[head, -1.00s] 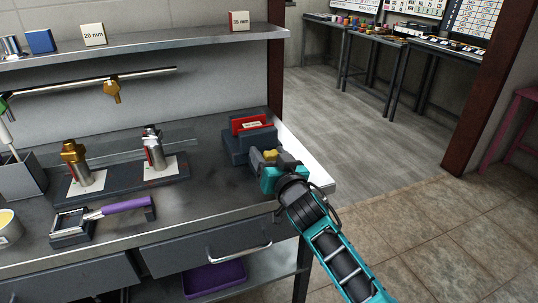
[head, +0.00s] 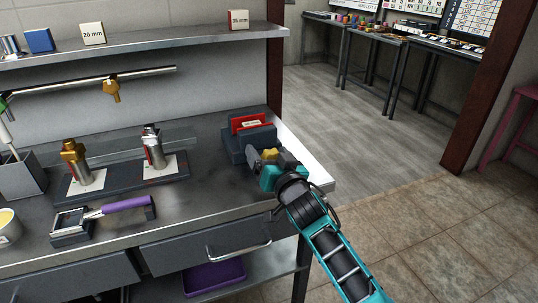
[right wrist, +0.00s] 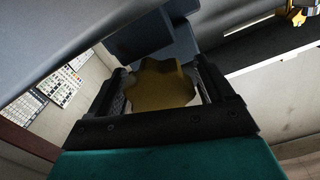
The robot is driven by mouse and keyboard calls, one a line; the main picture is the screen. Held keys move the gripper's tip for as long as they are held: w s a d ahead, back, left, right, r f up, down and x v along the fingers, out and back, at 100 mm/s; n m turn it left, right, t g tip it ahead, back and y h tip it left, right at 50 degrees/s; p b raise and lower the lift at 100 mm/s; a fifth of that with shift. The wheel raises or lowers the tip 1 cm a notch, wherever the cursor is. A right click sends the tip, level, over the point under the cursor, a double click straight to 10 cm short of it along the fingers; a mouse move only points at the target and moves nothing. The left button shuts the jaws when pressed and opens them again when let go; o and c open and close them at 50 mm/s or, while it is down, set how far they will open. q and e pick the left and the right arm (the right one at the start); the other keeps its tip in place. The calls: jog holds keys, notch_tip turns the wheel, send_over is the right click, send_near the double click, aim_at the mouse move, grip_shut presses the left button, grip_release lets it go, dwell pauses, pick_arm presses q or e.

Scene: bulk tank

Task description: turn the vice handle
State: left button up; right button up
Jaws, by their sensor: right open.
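The dark grey vice (head: 236,146) stands near the right end of the bench, with a red piece (head: 250,122) bearing a pale label between its jaws. Its handle is a lobed yellow knob (head: 269,153) on the near side. My right gripper (head: 266,159) is at the knob, coming from the front right. In the right wrist view the knob (right wrist: 158,85) sits between the two open fingers, one on each side. I cannot tell whether either finger touches it. The blocky vice body (right wrist: 145,38) shows behind the knob. My left gripper is not in view.
To the left on the bench are two upright fittings (head: 78,160) on a dark base, a purple-handled tool (head: 125,204) and a grey bin (head: 20,178). A shelf (head: 150,44) with labelled blocks runs above. The bench's right edge (head: 315,172) is close to my gripper.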

jog(key=shift+s+d, duration=0.2)
jog(key=shift+s, duration=0.45)
pick_arm(q)
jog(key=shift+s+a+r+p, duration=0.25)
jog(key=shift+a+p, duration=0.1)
jog(key=shift+p, duration=0.45)
pick_arm(e)
jog(key=v, duration=1.1)
jog(key=shift+s, duration=0.25)
jog(key=shift+d, duration=0.1)
